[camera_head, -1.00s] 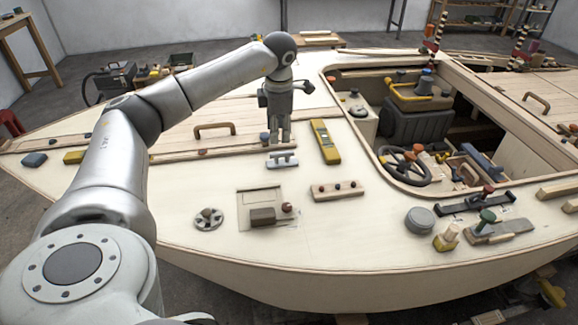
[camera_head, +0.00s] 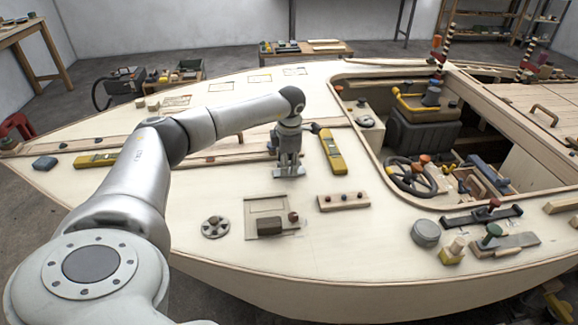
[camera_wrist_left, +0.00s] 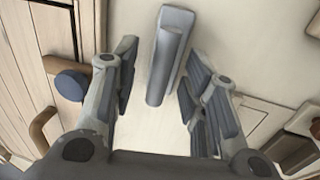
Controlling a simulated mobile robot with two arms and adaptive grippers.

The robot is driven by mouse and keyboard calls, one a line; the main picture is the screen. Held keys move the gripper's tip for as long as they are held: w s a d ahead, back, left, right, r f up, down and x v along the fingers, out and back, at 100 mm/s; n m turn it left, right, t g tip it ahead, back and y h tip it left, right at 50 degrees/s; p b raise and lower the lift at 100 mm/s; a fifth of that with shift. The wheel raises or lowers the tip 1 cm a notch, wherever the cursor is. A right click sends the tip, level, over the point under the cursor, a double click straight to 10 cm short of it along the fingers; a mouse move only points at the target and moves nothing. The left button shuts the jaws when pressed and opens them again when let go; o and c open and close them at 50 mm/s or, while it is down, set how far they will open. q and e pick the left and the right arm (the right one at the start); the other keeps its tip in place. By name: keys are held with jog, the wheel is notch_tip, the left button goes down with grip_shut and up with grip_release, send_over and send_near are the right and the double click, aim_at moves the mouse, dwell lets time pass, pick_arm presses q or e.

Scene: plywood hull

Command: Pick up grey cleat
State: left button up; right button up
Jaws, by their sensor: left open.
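The grey cleat (camera_head: 292,173) lies on the pale plywood deck, left of the yellow level in the head view. My left gripper (camera_head: 289,166) points down at it, with its fingers hiding much of it. In the left wrist view, the long grey cleat (camera_wrist_left: 168,57) lies upright in the picture, its near part between the two spread fingers of my left gripper (camera_wrist_left: 161,70). A gap shows on both sides, so the fingers do not close on it. Whether the fingertips touch the deck I cannot tell. My right gripper is not in view.
The yellow level (camera_head: 332,151) lies close to the right of my gripper. A wooden strip with knobs (camera_head: 343,201), a round grey fitting (camera_head: 215,227) and a hatch panel (camera_head: 266,207) lie nearer. The cockpit opening with its wheel (camera_head: 410,178) is to the right.

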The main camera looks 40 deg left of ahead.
pick_arm(q)
jog(key=shift+c, duration=0.2)
grip_shut()
jog(key=shift+r, duration=0.1)
jog(key=shift+r, duration=0.55)
jog(key=s+d+r+b, duration=0.2)
jog(key=s+d+r, duration=0.2)
jog(key=d+r, duration=0.8)
jog(key=shift+d, duration=0.75)
